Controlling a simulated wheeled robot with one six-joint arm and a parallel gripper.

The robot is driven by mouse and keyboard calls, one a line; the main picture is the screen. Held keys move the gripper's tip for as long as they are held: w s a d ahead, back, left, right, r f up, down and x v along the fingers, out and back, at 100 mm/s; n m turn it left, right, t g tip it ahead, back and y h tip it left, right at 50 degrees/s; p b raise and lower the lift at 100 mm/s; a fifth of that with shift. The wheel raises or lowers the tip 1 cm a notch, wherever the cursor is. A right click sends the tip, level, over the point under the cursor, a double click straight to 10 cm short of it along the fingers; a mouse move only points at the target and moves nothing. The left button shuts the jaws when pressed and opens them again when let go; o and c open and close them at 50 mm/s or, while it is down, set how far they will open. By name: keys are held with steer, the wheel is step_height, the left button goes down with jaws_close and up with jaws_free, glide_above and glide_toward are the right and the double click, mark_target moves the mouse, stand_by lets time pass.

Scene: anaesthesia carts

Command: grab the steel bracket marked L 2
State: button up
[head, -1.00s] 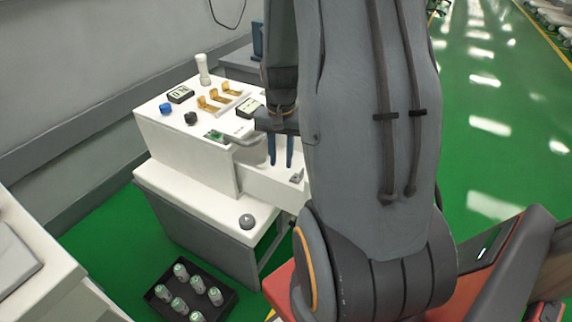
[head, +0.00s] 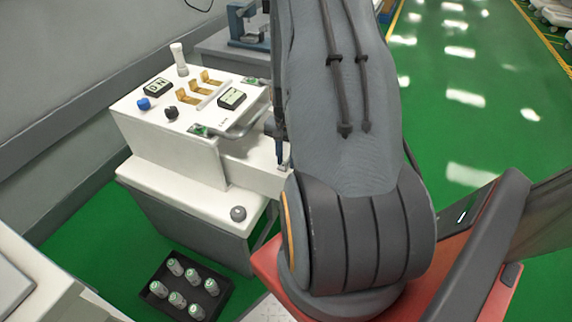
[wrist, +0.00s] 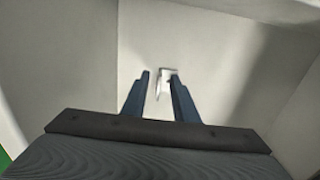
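A small steel bracket (wrist: 164,84) lies on the floor of an open white drawer (wrist: 215,60) in the wrist view. No marking on it can be read. My gripper (wrist: 158,75) is open, with its two blue fingers apart and their tips at either side of the bracket. The right fingertip looks very close to it or touching; I cannot tell which. In the head view my gripper (head: 279,156) reaches down into the drawer, which juts out of the white cart (head: 165,140). My arm hides much of the drawer there.
The cart top carries a curved grey handle (head: 243,121), yellow levers (head: 190,97), a blue knob (head: 144,104) and a white post (head: 180,60). A black tray (head: 160,280) of several vials stands on the floor. Drawer walls surround my fingers closely.

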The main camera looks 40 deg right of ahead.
steer(key=shift+f, duration=0.7)
steer(key=shift+c, duration=0.3)
jaws_close()
